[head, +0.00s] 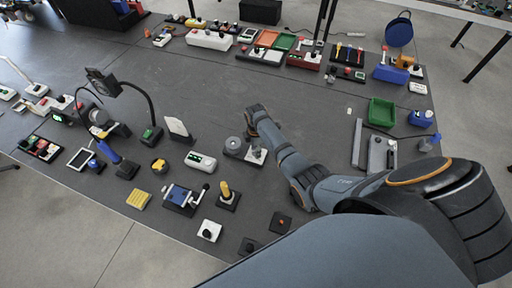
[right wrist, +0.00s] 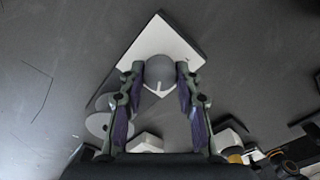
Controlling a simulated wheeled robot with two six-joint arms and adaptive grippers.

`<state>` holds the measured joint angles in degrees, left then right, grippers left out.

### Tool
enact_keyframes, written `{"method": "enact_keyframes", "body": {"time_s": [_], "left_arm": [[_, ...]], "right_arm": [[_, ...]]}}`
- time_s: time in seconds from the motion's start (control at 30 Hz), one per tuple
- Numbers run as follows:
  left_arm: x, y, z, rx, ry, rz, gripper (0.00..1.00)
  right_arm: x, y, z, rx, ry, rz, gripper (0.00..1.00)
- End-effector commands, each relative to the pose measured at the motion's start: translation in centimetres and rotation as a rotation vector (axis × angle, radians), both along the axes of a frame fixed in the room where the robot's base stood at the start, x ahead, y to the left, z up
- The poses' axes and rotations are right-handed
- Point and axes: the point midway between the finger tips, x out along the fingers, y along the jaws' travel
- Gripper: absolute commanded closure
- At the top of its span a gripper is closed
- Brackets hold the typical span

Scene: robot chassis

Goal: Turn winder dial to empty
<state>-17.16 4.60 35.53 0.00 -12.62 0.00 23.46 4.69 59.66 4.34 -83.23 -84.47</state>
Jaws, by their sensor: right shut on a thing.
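The winder dial (right wrist: 160,74) is a round grey knob with a pale pointer mark, on a white square plate (right wrist: 160,38) in the right wrist view. My right gripper (right wrist: 160,84) has a finger on either side of the knob and is shut on it. In the head view my right gripper (head: 255,148) reaches down at the middle of the table, and its wrist and fingers hide most of the dial. Any lettering on the dial, including an empty mark, is too small to read. My left gripper is in neither view.
A grey round piece (head: 234,144) stands just left of my right gripper. A yellow-handled lever (head: 228,195) is nearer the front. A green tray (head: 381,112) stands at right. Bare dark tabletop (head: 310,110) lies behind the gripper.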

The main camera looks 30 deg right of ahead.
Motion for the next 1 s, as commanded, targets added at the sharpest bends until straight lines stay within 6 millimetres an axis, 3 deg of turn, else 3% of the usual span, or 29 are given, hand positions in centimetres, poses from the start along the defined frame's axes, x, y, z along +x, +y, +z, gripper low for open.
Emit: {"method": "enact_keyframes", "body": {"time_s": [0.4,0.97,1.0], "left_arm": [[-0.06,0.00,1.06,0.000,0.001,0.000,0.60],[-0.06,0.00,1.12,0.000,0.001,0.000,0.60],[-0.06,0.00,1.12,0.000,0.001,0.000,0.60]], "right_arm": [[0.03,0.05,0.09,0.001,-0.001,0.182,0.99],[0.03,0.05,0.01,0.001,-0.001,0.210,0.99],[0.03,0.05,0.01,0.001,-0.001,0.209,0.63]]}}
